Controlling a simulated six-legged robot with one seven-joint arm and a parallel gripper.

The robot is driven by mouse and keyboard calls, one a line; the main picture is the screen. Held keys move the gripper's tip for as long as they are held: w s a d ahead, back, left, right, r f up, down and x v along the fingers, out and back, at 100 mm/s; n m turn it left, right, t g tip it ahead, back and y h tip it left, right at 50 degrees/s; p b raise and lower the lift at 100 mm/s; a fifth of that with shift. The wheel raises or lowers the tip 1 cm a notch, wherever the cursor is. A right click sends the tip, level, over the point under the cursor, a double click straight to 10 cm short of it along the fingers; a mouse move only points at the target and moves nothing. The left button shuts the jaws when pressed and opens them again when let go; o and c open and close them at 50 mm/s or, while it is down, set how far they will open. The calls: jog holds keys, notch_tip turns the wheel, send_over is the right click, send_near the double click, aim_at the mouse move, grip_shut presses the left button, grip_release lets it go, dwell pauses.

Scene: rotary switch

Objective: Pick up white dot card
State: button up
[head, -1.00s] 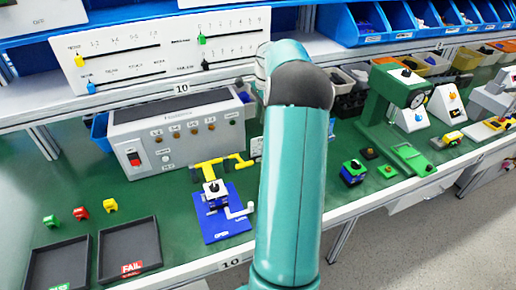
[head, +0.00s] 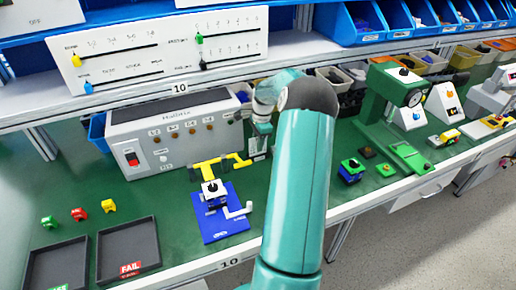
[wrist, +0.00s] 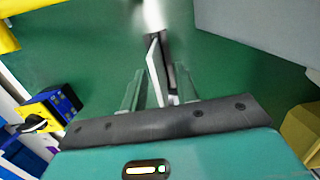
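A thin white card (wrist: 157,72) stands nearly edge-on in the wrist view, beside a dark upright strip. Its face is turned away, so I cannot see a dot on it. My gripper (wrist: 156,84) is open, with one grey finger on each side of the card and a gap visible on both sides. In the head view, my arm hangs over the bench right of the grey control box (head: 178,130). The fingers are hidden there, and a small pale panel (head: 257,143) shows beside my arm.
A yellow clamp fixture (head: 218,165) and blue plate (head: 222,225) lie left of my arm. Two dark trays (head: 128,250) sit at the front left. A green press (head: 380,105) stands to the right. A grey block (wrist: 260,35) fills the wrist view's upper right.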

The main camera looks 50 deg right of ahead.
jog(key=shift+a+f, duration=0.1)
jog(key=shift+f, duration=0.4)
jog(key=shift+c, duration=0.2)
grip_shut()
jog(key=shift+r, duration=0.1)
